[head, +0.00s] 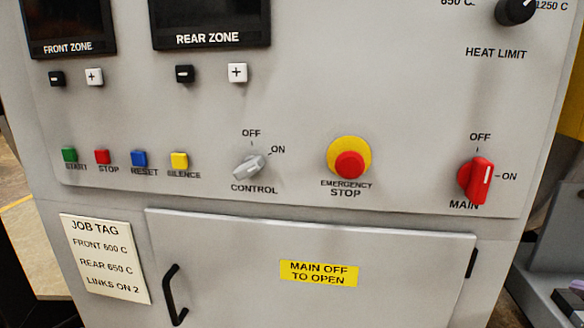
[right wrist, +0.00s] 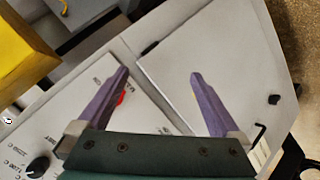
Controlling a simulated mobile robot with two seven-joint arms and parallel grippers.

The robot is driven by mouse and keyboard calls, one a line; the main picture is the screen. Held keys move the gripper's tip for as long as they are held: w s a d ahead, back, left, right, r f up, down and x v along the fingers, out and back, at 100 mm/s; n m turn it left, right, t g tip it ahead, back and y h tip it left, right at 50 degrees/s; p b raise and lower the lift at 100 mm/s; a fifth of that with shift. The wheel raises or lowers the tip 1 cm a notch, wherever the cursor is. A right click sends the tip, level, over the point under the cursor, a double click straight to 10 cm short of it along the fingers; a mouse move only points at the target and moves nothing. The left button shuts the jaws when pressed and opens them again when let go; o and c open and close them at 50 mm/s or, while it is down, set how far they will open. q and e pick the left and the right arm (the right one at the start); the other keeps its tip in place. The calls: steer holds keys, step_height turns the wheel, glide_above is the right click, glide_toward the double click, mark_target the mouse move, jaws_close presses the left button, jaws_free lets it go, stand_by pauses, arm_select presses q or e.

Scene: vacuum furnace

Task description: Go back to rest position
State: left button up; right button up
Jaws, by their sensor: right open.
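My right gripper (right wrist: 158,73) shows in the right wrist view with its two purple fingers spread apart and nothing between them. It is in front of the grey furnace cabinet. The red main switch (head: 479,181) is on the right of the panel in the head view, its bar close to upright towards OFF. A bit of its red (right wrist: 120,99) shows beside the left finger in the right wrist view. I cannot tell the gap between fingers and panel. My left gripper is in neither view.
The cabinet door (head: 390,285) below the panel looks shut, with a black handle (head: 172,296). The emergency stop (head: 349,164) and grey control knob (head: 250,165) stick out of the panel. A yellow block (right wrist: 35,50) and grey structure stand beside the cabinet.

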steer(key=s+a+f+m+g+y+p, duration=0.1)
steer(key=s+a+m+g+y, duration=0.15)
steer(key=s+a, duration=0.35)
steer(key=s+a+f+m+g+y+p, duration=0.1)
steer(key=s+a+g+y, duration=0.2)
steer(key=s, duration=0.4)
arm_select(q)
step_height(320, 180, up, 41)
steer(key=p, duration=3.8)
arm_select(e)
step_height(320, 180, up, 38)
steer(key=s+g, duration=0.1)
steer(key=shift+a+h, duration=0.15)
steer(key=shift+h, duration=0.3)
steer(key=shift+f, duration=0.15)
